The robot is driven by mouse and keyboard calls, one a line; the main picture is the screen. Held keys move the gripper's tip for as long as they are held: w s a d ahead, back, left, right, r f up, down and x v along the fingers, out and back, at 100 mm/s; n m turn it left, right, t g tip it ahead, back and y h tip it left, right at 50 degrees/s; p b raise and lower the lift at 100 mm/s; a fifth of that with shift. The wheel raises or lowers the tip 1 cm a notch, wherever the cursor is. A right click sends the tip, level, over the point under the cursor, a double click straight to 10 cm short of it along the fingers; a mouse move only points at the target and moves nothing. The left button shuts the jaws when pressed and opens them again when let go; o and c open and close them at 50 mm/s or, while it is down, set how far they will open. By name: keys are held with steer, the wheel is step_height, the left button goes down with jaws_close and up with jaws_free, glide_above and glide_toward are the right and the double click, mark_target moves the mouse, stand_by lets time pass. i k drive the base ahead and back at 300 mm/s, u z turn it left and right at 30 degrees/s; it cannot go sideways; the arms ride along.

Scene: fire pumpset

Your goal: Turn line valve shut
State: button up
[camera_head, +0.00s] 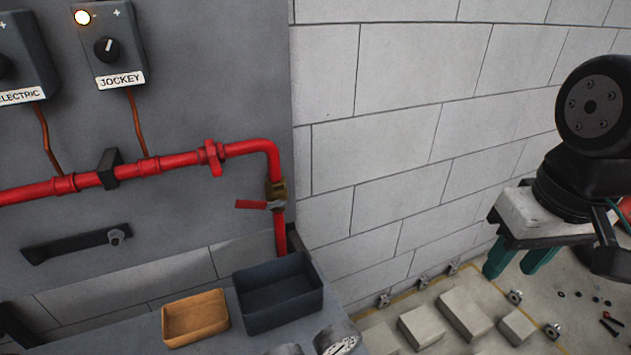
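A red pipe (185,160) runs across the grey panel and bends down at its right end. On the downward part sits a brass valve body (276,191) with a red lever (251,204) pointing left, roughly level and across the pipe. A second red fitting with a short handle (213,158) sits on the level run. No label tells which is the line valve. My gripper (511,271) hangs at the right, far from both, its teal fingers pointing down. The fingers are apart and nothing shows between them.
A JOCKEY control box (121,45) with a lit lamp is above the pipe. An orange tray (195,318) and a dark bin (278,293) stand below the lever. Grey blocks (466,313) and small bolts lie on the floor. Open space lies before the block wall (400,120).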

mark_target(239, 204)
steer(key=z, duration=0.25)
steer(key=k, duration=0.6)
steer(key=u, duration=0.9)
